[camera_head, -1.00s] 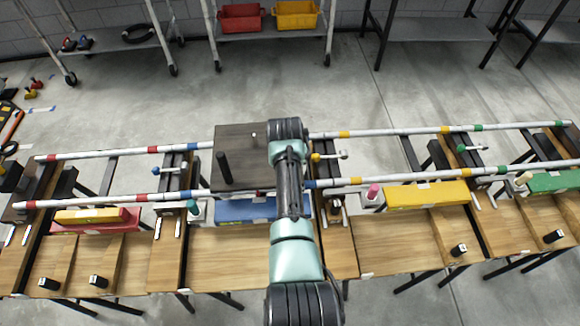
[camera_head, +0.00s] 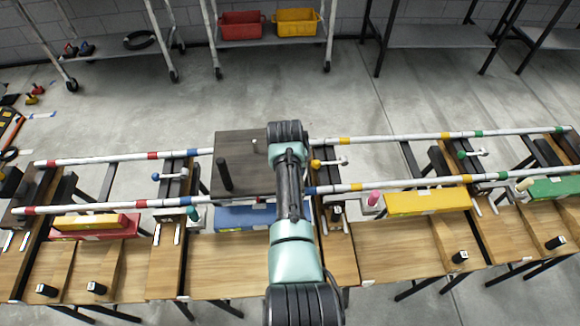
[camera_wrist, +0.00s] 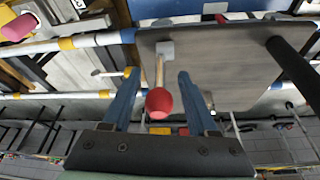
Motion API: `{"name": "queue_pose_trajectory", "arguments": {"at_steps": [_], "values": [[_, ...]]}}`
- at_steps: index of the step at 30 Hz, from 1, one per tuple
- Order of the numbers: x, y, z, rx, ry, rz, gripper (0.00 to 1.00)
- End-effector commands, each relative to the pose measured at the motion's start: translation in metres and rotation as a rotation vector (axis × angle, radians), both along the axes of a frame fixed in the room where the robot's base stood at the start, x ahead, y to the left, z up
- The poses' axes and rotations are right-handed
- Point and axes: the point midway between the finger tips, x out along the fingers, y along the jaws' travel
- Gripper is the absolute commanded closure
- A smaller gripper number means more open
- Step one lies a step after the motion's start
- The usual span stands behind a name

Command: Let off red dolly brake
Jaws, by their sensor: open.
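The dolly is a dark grey plate (camera_head: 235,152) on the two white rails, with a black upright post (camera_head: 223,173). In the wrist view its plate (camera_wrist: 230,70) fills the upper right, and the black post (camera_wrist: 292,70) juts out at right. A brake lever with a red ball knob (camera_wrist: 159,101) and a tan stem rises from a pale square bracket (camera_wrist: 165,50) on the plate. My gripper (camera_wrist: 158,74) is open, its two blue fingers on either side of the knob and stem. Contact cannot be told. My arm hides the knob in the head view.
White rails (camera_head: 395,186) with coloured bands cross above wooden tables. A blue block (camera_head: 245,217), a yellow block (camera_head: 428,201) and a pink knob (camera_head: 375,198) stand near the front rail. Shelves with red and yellow bins (camera_head: 297,22) stand at the back.

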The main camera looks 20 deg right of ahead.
Motion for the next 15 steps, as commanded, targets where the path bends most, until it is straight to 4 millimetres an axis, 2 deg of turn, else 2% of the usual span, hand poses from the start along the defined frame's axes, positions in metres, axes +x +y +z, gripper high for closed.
{"name": "queue_pose_trajectory", "arguments": {"at_steps": [8, 15], "values": [[-0.005, 0.003, 0.018, -0.001, -0.001, 0.001, 0.41], [-0.016, 0.008, 0.052, -0.001, -0.003, 0.000, 0.41]]}}
